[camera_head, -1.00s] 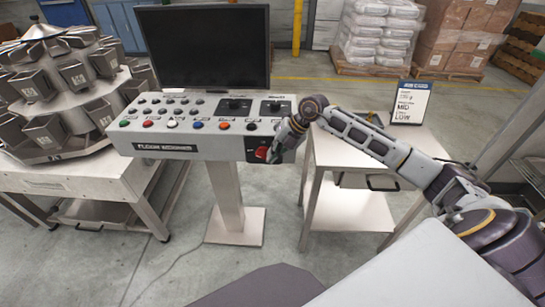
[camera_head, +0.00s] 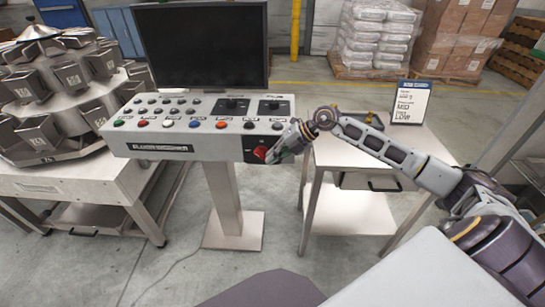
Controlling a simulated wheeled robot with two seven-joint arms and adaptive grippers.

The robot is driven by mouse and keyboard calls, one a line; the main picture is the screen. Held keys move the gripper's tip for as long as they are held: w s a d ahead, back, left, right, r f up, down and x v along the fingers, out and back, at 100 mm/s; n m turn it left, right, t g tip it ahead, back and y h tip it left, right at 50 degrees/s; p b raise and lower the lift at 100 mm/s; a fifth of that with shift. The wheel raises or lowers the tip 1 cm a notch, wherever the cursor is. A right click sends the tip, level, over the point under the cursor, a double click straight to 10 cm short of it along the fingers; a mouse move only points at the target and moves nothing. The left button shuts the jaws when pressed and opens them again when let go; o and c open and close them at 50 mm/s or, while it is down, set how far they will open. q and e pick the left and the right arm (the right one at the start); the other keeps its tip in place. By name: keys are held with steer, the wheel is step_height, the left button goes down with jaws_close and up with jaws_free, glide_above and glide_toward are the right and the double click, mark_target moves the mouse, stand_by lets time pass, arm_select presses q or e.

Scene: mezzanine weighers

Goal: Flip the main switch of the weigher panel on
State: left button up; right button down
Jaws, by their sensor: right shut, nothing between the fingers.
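The weigher panel (camera_head: 200,110) is a grey console on a pedestal, with rows of coloured buttons and two dark dials on its sloping top. The red main switch (camera_head: 260,153) sits on a black plate at the right end of the panel's front face. My right gripper (camera_head: 273,157) is shut and empty, with its fingertips at the right side of the red switch. I cannot tell whether they touch it. The fingers partly cover the right of the black plate. My left gripper is not in view.
A black monitor (camera_head: 202,46) stands behind the panel. A steel side table (camera_head: 345,220) with a sign (camera_head: 410,102) is under and behind my right arm. A multihead weigher (camera_head: 55,95) on a bench is at the left. The floor before the pedestal is clear.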

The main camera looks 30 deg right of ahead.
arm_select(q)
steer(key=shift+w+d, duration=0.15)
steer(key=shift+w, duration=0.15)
arm_select(e)
steer(key=shift+f, duration=0.3)
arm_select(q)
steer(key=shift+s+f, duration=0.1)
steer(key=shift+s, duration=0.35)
arm_select(e)
steer(key=shift+d+f, duration=0.1)
steer(key=shift+f, duration=0.05)
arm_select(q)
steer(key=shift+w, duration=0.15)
